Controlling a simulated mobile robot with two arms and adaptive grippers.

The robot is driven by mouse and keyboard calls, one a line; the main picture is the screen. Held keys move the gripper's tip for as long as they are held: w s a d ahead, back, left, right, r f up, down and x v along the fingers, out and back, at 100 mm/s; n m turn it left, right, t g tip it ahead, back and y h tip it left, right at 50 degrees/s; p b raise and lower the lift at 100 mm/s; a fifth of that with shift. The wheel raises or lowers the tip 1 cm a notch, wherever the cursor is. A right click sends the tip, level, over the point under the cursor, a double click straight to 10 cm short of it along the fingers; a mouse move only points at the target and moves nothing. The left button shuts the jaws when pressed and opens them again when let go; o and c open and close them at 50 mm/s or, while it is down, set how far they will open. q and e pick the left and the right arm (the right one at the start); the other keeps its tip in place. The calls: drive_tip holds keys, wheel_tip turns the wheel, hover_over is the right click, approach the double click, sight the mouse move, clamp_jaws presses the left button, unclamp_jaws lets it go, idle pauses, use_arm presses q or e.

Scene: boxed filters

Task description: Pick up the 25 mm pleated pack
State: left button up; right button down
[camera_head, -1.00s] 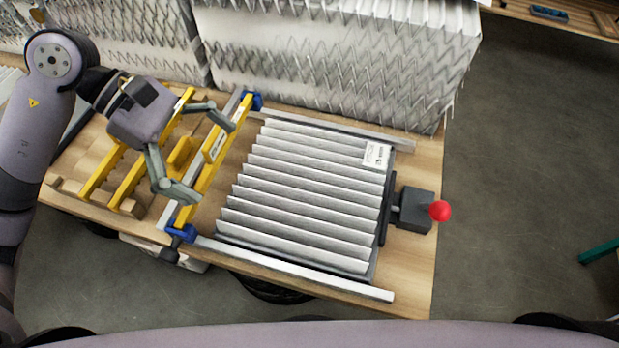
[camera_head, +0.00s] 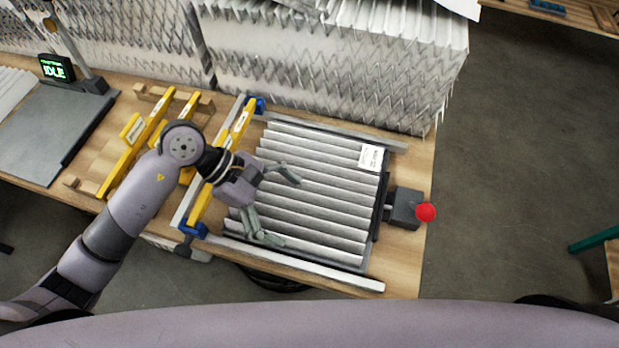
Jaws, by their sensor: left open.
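A grey-white pleated pack (camera_head: 325,205) with a small white label lies flat between two metal rails on the wooden table. The label is too small to read, so I cannot tell its size. My left gripper (camera_head: 286,209) is open and empty, with its fingers spread over the left part of the pack. It hides some pleats there, and I cannot tell whether the fingers touch them. My right gripper is out of view.
Yellow bars (camera_head: 134,157) lie on a wooden rack at left; another yellow bar (camera_head: 237,128) lies beside the pack's left end by blue clamps (camera_head: 193,230). Tall pleated stacks (camera_head: 330,75) stand behind. A red-knobbed clamp (camera_head: 405,208) is at right.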

use_arm(q)
drive_tip(key=shift+x, duration=1.1)
drive_tip(key=c, duration=0.7)
drive_tip(key=shift+r, duration=0.1)
drive_tip(key=shift+c, duration=0.2)
